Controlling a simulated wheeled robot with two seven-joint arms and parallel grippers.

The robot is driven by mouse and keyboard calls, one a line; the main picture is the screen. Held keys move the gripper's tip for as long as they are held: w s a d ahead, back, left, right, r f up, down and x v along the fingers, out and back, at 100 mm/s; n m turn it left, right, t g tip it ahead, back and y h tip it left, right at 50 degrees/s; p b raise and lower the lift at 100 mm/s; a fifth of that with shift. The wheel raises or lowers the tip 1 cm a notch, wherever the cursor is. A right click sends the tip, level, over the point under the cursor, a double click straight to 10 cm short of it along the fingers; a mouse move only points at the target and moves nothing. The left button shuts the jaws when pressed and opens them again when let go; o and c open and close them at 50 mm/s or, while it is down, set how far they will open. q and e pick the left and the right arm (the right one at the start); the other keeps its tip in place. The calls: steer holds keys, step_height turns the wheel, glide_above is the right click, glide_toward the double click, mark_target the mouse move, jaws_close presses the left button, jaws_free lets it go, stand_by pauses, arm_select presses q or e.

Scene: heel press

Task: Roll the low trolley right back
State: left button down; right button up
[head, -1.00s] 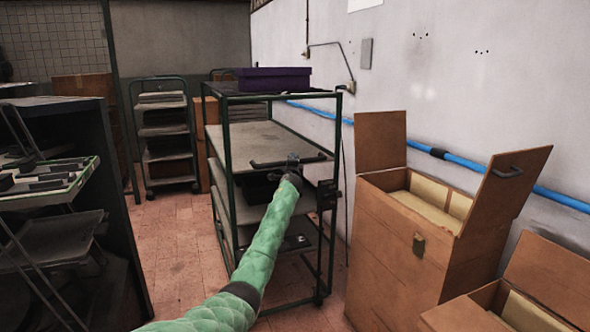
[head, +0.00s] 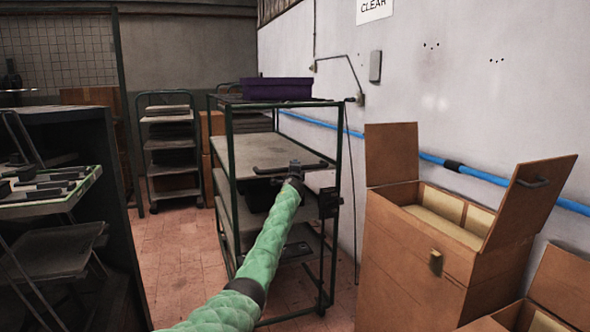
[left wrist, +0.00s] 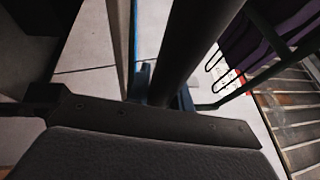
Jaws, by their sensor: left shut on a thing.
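A dark green-framed trolley (head: 229,150) with several grey shelves stands in the middle of the head view, against the right wall side. A dark bar handle (head: 268,170) runs across its near end. My left gripper (head: 295,167), on the green-sleeved arm, is shut on this handle; the fingertips are small and partly hidden by the wrist. In the left wrist view a dark round bar (left wrist: 185,55) runs up close to the camera. My right gripper is not in view.
A purple box (head: 277,89) sits on the trolley's top. A shelf rack (head: 170,145) stands behind on the left. Open brown crates (head: 410,250) stand at the right by the wall. A dark cabinet (head: 85,130) is at the left. Tiled floor (head: 180,255) is clear between cabinet and trolley.

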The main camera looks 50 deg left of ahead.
arm_select(q)
steer(key=shift+a+r, duration=0.1)
steer(key=shift+r, duration=0.05)
steer(key=c, duration=1.4)
jaws_free()
steer(key=shift+o, duration=0.7)
steer(key=shift+a+f, duration=0.15)
steer(key=shift+f, duration=0.1)
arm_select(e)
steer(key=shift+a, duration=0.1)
arm_select(q)
steer(key=shift+r, duration=0.1)
steer(key=shift+d, duration=0.2)
steer(key=shift+v, duration=3.75)
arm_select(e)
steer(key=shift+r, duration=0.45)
